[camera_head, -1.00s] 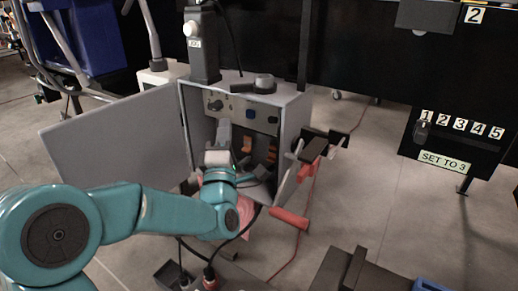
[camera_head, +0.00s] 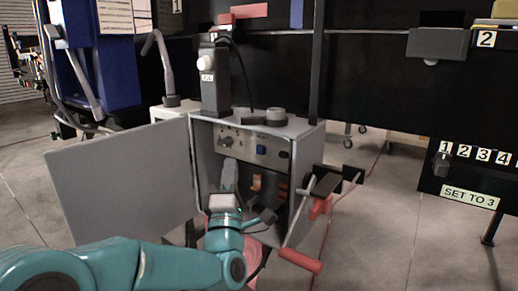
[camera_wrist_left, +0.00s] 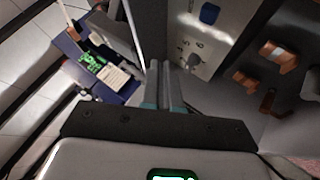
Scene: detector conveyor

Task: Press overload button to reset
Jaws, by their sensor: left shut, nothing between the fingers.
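A grey electrical box (camera_head: 308,150) stands open, its door (camera_head: 120,180) swung out to the left. A grey panel in its upper part carries a blue button (camera_head: 261,149) and a dark knob (camera_head: 227,141). The blue button (camera_wrist_left: 209,13) and knob (camera_wrist_left: 193,60) also show in the left wrist view. I cannot read any overload label. My left gripper (camera_head: 229,164) reaches into the box, below the panel's left part. In the left wrist view its fingers (camera_wrist_left: 166,75) are together and empty, left of the knob. My right gripper is not in view.
Orange components (camera_head: 257,182) sit inside the box below the panel. A red-handled lever (camera_head: 320,207) sticks out from its right side. A grey post device (camera_head: 214,75) stands on top. A black panel labelled "SET TO 3" (camera_head: 469,196) is at the right.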

